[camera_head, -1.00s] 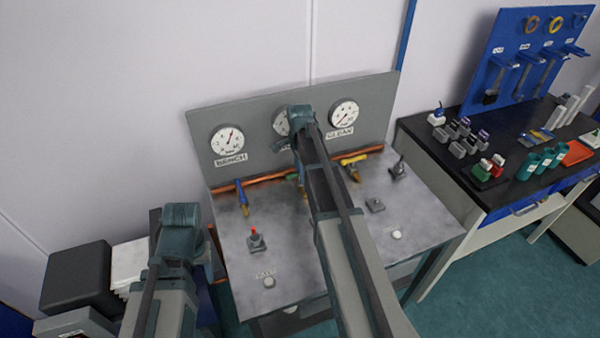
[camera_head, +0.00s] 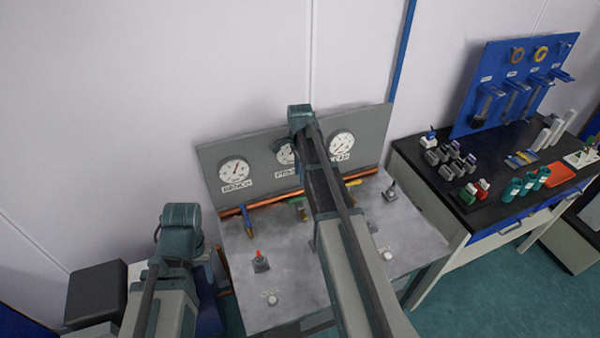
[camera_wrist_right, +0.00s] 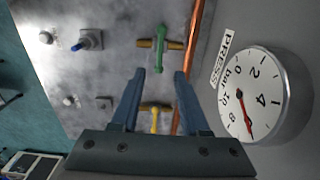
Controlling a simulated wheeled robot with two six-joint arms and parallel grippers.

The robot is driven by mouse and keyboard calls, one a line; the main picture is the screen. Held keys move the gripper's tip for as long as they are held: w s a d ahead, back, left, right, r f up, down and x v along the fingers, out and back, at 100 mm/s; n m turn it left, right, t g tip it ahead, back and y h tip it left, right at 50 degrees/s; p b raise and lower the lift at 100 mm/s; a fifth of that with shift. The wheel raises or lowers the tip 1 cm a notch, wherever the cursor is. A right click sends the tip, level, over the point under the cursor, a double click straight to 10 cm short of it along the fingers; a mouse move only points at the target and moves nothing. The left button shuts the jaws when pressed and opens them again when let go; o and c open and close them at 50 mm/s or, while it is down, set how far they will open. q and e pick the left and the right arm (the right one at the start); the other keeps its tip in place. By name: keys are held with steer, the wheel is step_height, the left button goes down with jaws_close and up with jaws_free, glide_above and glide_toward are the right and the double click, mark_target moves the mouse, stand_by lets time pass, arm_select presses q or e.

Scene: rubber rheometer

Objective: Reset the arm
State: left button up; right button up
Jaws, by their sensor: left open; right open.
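My right arm (camera_head: 335,205) reaches up over the middle of the grey bench, its teal wrist (camera_head: 300,118) in front of the gauge panel. In the right wrist view my right gripper (camera_wrist_right: 157,75) is open, with nothing between its two fingers. Behind the fingers are a green-handled valve (camera_wrist_right: 162,48) and a yellow-handled valve (camera_wrist_right: 154,118). My left arm (camera_head: 165,295) is folded low at the left, its teal joint (camera_head: 182,225) left of the bench. The left gripper's jaws are hidden.
The panel bears round gauges, one labelled BENCH (camera_head: 235,172); the PRESS gauge (camera_wrist_right: 265,95) is close right of my right gripper. A red-tipped switch (camera_head: 260,262) stands on the bench (camera_head: 305,255). A black table (camera_head: 480,215) with a blue tool board (camera_head: 470,115) stands right.

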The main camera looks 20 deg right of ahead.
steer(key=shift+a+r, duration=0.1)
steer(key=shift+r, duration=0.25)
steer(key=s+a+f+n+b, duration=0.2)
steer(key=s+a+n, duration=0.9)
steer(key=a, duration=0.1)
steer(key=s+a+f+n+h+b, duration=0.1)
steer(key=s+a+f+n+b, duration=0.2)
steer(key=s+a+n, duration=0.8)
steer(key=shift+s+a+f+n+b, duration=0.3)
steer(key=shift+s+a, duration=0.1)
steer(key=shift+a, duration=0.8)
